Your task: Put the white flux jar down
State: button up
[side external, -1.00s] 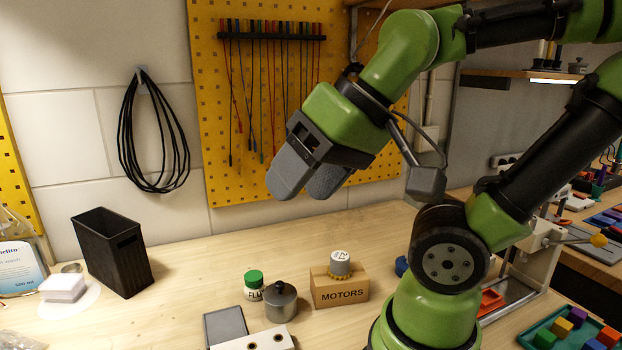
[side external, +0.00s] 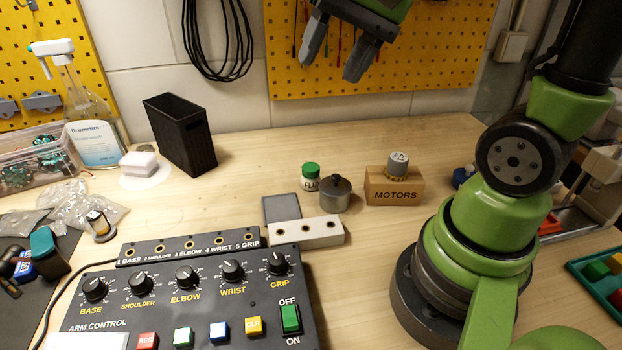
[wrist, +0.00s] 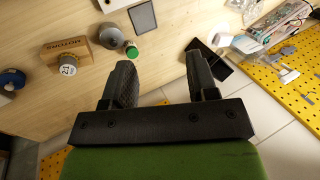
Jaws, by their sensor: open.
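The white flux jar (side external: 310,183) with a green cap stands upright on the bench, beside a grey metal pot (side external: 335,197). In the wrist view mostly its green cap (wrist: 132,51) shows, just ahead of the left finger in the picture. My gripper (side external: 337,58) is high above the bench, in front of the pegboard, well clear of the jar. Its two fingers are apart in the wrist view (wrist: 162,65), with nothing between them. The top of the gripper is cut off in the side view.
A MOTORS box (side external: 394,188) with a grey-topped part on it stands right of the pot. A dark grey slab (side external: 281,208), a white holed block (side external: 322,233) and the control panel (side external: 205,290) lie in front. A black bin (side external: 180,135) stands behind left. Bench behind the jar is clear.

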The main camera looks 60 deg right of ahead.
jog(key=w+d+f+m+g+y, duration=0.1)
jog(key=w+d+f+m+y, duration=0.25)
jog(key=w+d+f, duration=0.2)
jog(key=m+t+y, duration=0.4)
jog(key=m+y, duration=0.1)
jog(key=m, duration=0.6)
send_near(311, 167)
jog(key=shift+w+a, duration=0.1)
jog(key=shift+a, duration=0.15)
jog(key=shift+f+m, duration=0.25)
jog(key=shift+f, duration=0.05)
jog(key=x, duration=0.4)
jog(key=shift+w+a+f, duration=0.1)
jog(key=shift+a+f, duration=0.1)
jog(key=shift+f, duration=0.05)
jog(key=x, duration=0.5)
jog(key=shift+w+d+f, duration=0.1)
jog(key=shift+f, duration=0.25)
jog(key=c, duration=0.7)
jog(key=shift+r, duration=0.1)
